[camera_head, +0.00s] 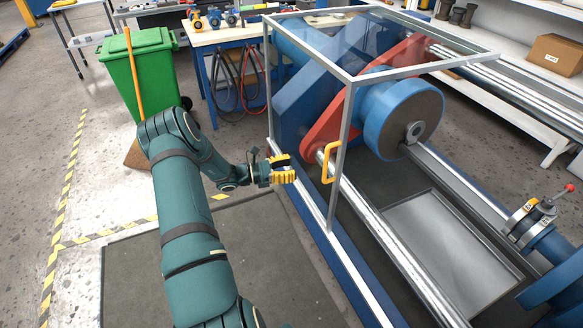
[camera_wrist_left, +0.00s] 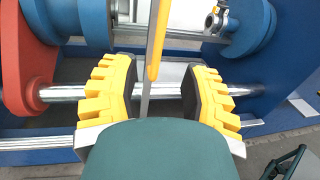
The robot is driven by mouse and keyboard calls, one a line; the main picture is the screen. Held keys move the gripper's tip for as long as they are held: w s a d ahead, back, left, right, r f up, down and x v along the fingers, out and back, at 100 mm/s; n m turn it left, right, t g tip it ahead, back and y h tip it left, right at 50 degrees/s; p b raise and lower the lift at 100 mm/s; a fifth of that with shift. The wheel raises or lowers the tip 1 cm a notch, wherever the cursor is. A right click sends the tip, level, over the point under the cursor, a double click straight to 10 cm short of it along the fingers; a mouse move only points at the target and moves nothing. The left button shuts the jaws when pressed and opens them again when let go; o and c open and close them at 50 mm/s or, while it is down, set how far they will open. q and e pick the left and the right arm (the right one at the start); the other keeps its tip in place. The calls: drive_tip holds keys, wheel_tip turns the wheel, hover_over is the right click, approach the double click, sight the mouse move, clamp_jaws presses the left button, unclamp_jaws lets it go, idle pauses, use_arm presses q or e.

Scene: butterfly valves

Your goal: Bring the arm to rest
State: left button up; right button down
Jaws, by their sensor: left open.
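My left gripper (camera_head: 283,171) has yellow ridged fingers and is at the end of my dark green arm, beside the front of the blue machine. In the left wrist view my left gripper (camera_wrist_left: 164,92) is open, with its two fingers wide apart. A yellow handle (camera_head: 326,162) on the grey-framed clear guard is just right of the gripper in the head view. In the wrist view the handle (camera_wrist_left: 158,40) and a grey frame post run between and beyond the fingers. I cannot tell whether the fingers touch either. My right gripper is not in view.
The machine has a red arm plate (camera_head: 335,118), a blue cylinder (camera_head: 398,112) and long steel rods. A valve with a red-tipped lever (camera_head: 545,203) is at the right. A green bin (camera_head: 141,68) and a broom stand behind my arm. The floor left of my arm is clear.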

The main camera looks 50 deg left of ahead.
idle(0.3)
use_arm(q)
drive_tip(key=s+d+f+m+g, duration=0.1)
drive_tip(key=d+f+m+g, duration=0.25)
drive_tip(key=d, duration=0.45)
drive_tip(key=s+d+f+m+g+h, duration=0.1)
drive_tip(key=d+f+m+g, duration=0.2)
drive_tip(key=d, duration=0.5)
drive_tip(key=s+d+f+m+g, duration=0.1)
drive_tip(key=d+f+m+g, duration=0.1)
drive_tip(key=d+f+g, duration=0.45)
drive_tip(key=s+d+r+m+y, duration=0.1)
drive_tip(key=s+d+m+y, duration=0.2)
drive_tip(key=d+m, duration=0.6)
drive_tip(key=s+d+m+y, duration=0.3)
drive_tip(key=s+d+m, duration=0.5)
drive_tip(key=d+m, duration=0.1)
drive_tip(key=shift+s+d+r+m+g, duration=0.3)
drive_tip(key=shift+d+r+m+g, duration=0.1)
drive_tip(key=shift+m, duration=0.45)
